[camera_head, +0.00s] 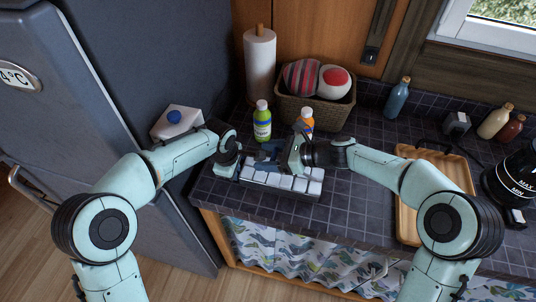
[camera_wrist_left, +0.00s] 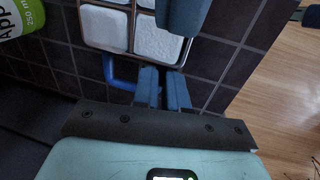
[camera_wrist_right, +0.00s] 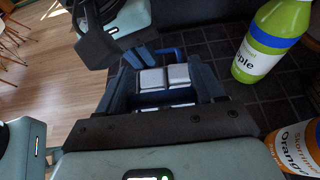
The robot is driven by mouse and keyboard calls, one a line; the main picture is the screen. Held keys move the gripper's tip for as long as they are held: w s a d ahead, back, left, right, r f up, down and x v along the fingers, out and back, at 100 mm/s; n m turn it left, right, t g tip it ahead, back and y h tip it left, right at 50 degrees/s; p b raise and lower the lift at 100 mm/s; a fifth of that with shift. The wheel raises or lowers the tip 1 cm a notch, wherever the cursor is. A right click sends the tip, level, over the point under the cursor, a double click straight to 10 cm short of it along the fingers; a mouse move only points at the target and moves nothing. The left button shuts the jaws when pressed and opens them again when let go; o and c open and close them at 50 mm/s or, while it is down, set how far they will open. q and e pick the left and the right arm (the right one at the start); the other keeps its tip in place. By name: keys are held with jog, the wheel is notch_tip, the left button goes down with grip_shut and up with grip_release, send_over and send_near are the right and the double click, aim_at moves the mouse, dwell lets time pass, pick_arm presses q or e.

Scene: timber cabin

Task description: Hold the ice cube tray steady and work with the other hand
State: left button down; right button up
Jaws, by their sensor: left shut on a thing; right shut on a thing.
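The ice cube tray (camera_head: 290,193), filled with white cubes, lies on the dark tiled counter; its light rim and two cubes show in the left wrist view (camera_wrist_left: 186,55). A blue loop handle (camera_wrist_right: 168,51) juts from one end. My left gripper (camera_head: 238,168) is at that end, its fingers (camera_wrist_left: 164,88) shut on the handle; the exact contact is partly hidden. My right gripper (camera_head: 265,158) reaches over the tray from the right.
A green bottle (camera_head: 262,125) and an orange bottle (camera_head: 307,118) stand close behind the tray. A wooden tray (camera_head: 405,225) lies right. The counter right of the ice tray is clear.

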jog(key=shift+d+r, duration=0.15)
jog(key=shift+r, duration=0.15)
jog(key=shift+s+d+r, duration=0.15)
jog(key=shift+d+r, duration=0.4)
jog(key=shift+r, duration=0.35)
jog(key=shift+s+d+r, duration=0.25)
jog(key=shift+d+r, duration=0.45)
jog(key=shift+r, duration=0.2)
jog(key=shift+d+r+y, duration=0.1)
jog(key=shift+r+y, duration=0.2)
jog(key=shift+y, duration=0.2)
jog(key=shift+s+a+r, duration=0.1)
jog(key=shift+a, duration=0.1)
jog(key=o, duration=1.4)
jog(key=shift+o, duration=0.2)
jog(key=f+v, duration=0.1)
jog(key=v, duration=0.7)
jog(key=shift+d+f, duration=0.2)
jog(key=shift+d, duration=0.05)
